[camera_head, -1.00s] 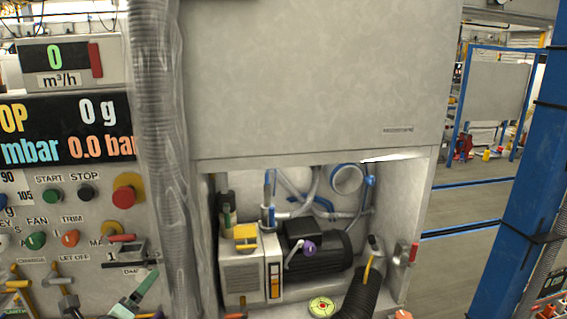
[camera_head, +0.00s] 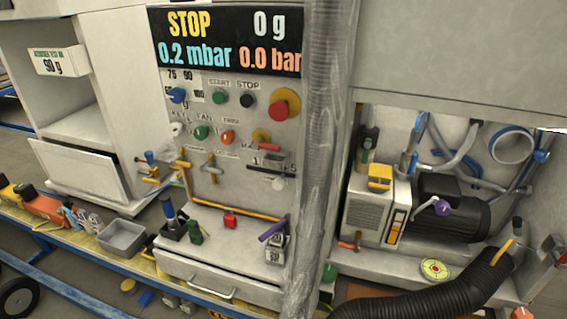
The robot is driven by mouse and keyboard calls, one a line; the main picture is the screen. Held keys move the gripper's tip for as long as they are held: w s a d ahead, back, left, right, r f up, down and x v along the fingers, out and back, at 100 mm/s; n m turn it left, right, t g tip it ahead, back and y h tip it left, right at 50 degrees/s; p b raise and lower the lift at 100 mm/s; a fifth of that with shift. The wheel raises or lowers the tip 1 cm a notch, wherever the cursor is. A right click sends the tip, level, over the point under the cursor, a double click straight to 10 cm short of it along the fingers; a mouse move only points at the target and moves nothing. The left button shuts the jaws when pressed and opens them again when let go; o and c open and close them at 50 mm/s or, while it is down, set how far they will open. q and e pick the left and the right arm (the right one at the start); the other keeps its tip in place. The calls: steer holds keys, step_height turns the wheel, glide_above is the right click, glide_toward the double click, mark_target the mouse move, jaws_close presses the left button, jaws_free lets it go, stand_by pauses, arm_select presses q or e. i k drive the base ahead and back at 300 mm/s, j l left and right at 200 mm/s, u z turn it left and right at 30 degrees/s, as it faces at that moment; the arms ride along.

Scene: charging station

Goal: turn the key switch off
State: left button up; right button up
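The key switch (camera_head: 177,129) is a small pale knob at the left edge of the grey control panel (camera_head: 245,187), under a label that seems to read KEY. It is too small to tell which way it is turned. A blue knob (camera_head: 177,95) sits above it and a green FAN knob (camera_head: 201,133) just to its right. The display (camera_head: 228,40) above reads STOP, 0.2 mbar, 0 g and 0.0 bar. Neither of my grippers is in view.
A thick grey hose (camera_head: 325,150) runs down the panel's right side. Yellow and orange pipes and valves (camera_head: 211,168) stick out below the knobs. A ledge (camera_head: 215,262) with several small items juts out under the panel. A black hose (camera_head: 440,290) lies at the lower right.

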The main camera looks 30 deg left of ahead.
mark_target(175, 129)
steer(key=i+u, duration=0.15)
steer(key=u, duration=0.3)
steer(key=i+u, duration=0.1)
steer(key=u, duration=0.35)
steer(key=i+u, duration=0.15)
steer(key=u, duration=0.25)
